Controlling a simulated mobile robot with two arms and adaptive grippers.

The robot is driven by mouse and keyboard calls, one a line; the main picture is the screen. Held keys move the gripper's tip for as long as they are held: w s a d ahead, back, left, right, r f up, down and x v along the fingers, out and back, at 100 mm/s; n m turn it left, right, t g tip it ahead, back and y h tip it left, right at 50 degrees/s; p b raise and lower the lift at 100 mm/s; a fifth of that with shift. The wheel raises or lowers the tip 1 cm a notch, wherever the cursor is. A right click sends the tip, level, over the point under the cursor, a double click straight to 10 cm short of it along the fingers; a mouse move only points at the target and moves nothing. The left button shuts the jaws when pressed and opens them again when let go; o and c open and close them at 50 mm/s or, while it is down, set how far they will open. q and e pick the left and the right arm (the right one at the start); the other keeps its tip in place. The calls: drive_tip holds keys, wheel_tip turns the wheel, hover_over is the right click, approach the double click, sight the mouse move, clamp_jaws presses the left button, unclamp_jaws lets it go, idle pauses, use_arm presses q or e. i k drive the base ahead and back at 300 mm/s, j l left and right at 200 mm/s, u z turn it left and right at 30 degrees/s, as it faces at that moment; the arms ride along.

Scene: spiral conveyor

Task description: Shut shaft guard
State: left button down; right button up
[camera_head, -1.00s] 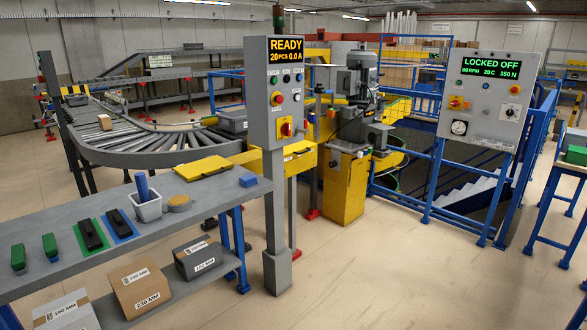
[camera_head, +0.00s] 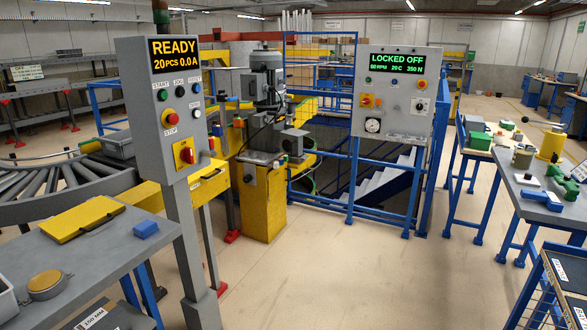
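I cannot tell for sure which part is the shaft guard. A flat yellow cover (camera_head: 84,217) with a black handle lies at the far edge of the grey bench, at the left. A yellow housing (camera_head: 209,186) with a small dark handle sits behind the READY panel post, partly hidden by it. A yellow machine base (camera_head: 262,202) with a grey motor unit (camera_head: 266,85) above it stands in the middle. Neither of my grippers is in view.
The READY control panel (camera_head: 166,120) stands on a post at the left. The LOCKED OFF panel (camera_head: 394,112) is on blue railing, with stairs (camera_head: 388,184) behind. Grey bench (camera_head: 75,255) fills the lower left. Workbenches (camera_head: 530,180) stand right. The middle floor (camera_head: 360,275) is clear.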

sight(291, 139)
drive_tip(key=i+l+z, duration=0.1)
drive_tip(key=i+z, duration=0.25)
drive_tip(key=i, duration=0.2)
drive_tip(key=i+z, duration=0.35)
drive_tip(key=i, duration=0.2)
drive_tip(key=i+j+u, duration=0.1)
drive_tip(key=i+u, duration=0.3)
drive_tip(key=i, duration=0.5)
drive_tip(key=i+l+u, duration=0.2)
drive_tip(key=i+u, duration=0.2)
drive_tip(key=i, duration=0.45)
